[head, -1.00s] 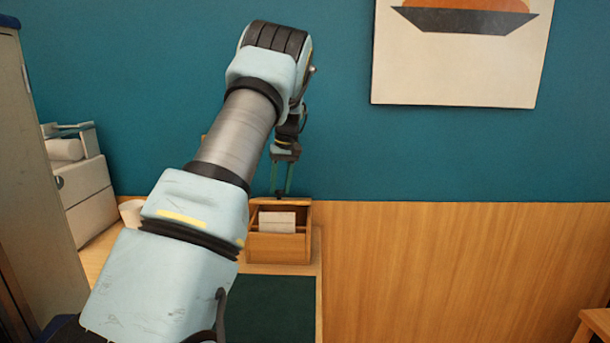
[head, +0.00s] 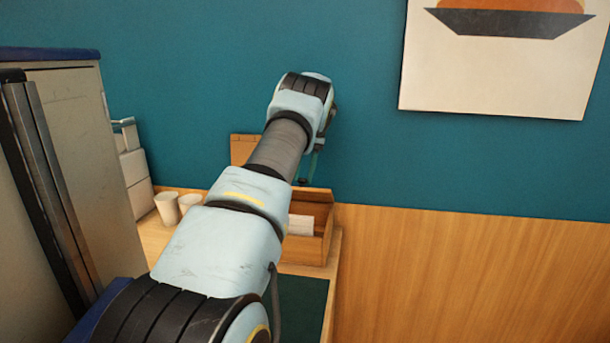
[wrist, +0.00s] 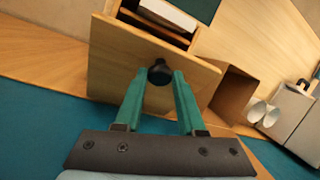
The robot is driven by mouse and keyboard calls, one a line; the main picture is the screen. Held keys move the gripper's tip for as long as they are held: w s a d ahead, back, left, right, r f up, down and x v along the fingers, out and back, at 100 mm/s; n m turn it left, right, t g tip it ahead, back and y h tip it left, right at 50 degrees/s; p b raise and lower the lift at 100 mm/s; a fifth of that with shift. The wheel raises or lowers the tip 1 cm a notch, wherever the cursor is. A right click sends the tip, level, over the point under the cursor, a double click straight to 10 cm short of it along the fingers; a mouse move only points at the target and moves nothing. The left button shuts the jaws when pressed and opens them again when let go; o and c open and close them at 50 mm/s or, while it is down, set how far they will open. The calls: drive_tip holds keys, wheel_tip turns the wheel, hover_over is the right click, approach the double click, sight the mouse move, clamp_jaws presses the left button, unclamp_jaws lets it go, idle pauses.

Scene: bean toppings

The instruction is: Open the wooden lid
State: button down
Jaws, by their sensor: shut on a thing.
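In the wrist view, the wooden lid (wrist: 118,62) is a flat light-brown panel with a round black knob (wrist: 159,70). My gripper (wrist: 158,80) is shut on this knob, one teal fingertip at each side. Beyond the lid's far edge shows a wooden box (wrist: 186,40) with a white card (wrist: 168,17) in an uncovered compartment. In the head view, the box (head: 318,250) stands on the counter against the wall. My arm hides its left part and most of my gripper there. The lid's exact tilt is hard to tell.
Two white cups (head: 167,207) stand on the counter to the left. A tall cabinet (head: 75,130) is close on the left. A dark green mat (head: 302,300) lies before the box.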

drive_tip(key=shift+w, duration=0.1)
idle(0.3)
drive_tip(key=c, duration=0.5)
unclamp_jaws()
wheel_tip(320, 180, up, 10)
